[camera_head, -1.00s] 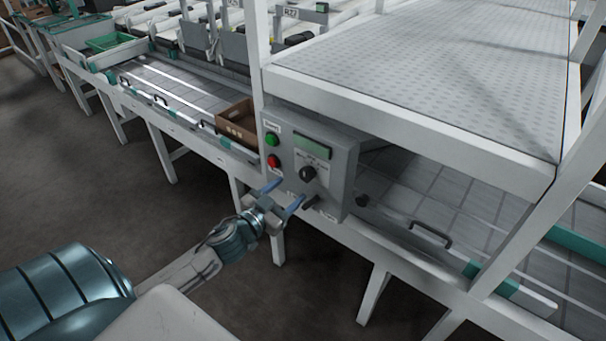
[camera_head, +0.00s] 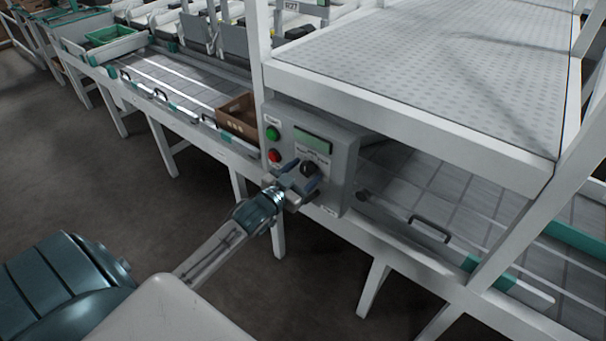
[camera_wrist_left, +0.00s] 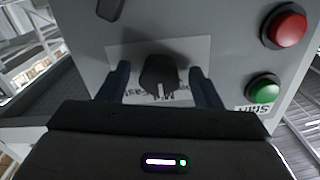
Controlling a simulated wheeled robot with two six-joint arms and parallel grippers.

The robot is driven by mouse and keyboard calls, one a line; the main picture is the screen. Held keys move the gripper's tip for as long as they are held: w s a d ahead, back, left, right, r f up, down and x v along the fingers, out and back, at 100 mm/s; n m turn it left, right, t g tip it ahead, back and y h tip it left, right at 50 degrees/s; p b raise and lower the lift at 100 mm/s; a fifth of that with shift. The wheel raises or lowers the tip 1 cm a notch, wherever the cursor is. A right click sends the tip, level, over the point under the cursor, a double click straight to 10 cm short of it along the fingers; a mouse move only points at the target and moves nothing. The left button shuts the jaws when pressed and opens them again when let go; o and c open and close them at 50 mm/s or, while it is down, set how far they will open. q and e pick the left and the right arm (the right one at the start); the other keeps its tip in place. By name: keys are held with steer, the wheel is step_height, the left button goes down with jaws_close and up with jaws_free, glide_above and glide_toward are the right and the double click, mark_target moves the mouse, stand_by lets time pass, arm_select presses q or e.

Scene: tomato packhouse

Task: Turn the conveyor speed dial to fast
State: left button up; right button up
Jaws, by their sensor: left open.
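The black conveyor speed dial (camera_head: 309,167) sits on a grey control box (camera_head: 342,170), below a small green display (camera_head: 312,144). In the left wrist view the dial (camera_wrist_left: 159,73) has a white pointer line directed toward the bottom of the picture. The label behind it is partly covered. My left gripper (camera_head: 301,175) is open at the front of the box. Its two dark fingers (camera_wrist_left: 160,82) stand on either side of the dial, with visible gaps; I cannot tell any contact. My right gripper is not in view.
A green button (camera_head: 272,133) and a red button (camera_head: 274,156) are left of the dial. A black control (camera_wrist_left: 110,8) shows at the wrist view's upper edge. A brown crate (camera_head: 238,118) stands on the conveyor behind the box. A white perforated deck (camera_head: 430,75) overhangs at right.

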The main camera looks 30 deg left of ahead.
arm_select(q)
steer(key=c, duration=1)
steer(key=shift+m, duration=0.3)
steer(key=shift+m+b, duration=0.35)
steer(key=shift+m, duration=1.35)
steer(key=m+b, duration=0.1)
steer(key=m, duration=0.1)
steer(key=shift+m, duration=0.3)
steer(key=shift+m+b, duration=0.55)
steer(key=shift+m, duration=1.15)
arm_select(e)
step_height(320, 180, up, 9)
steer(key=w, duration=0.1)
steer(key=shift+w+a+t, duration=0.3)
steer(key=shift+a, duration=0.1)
arm_select(q)
steer(key=shift+a, duration=0.1)
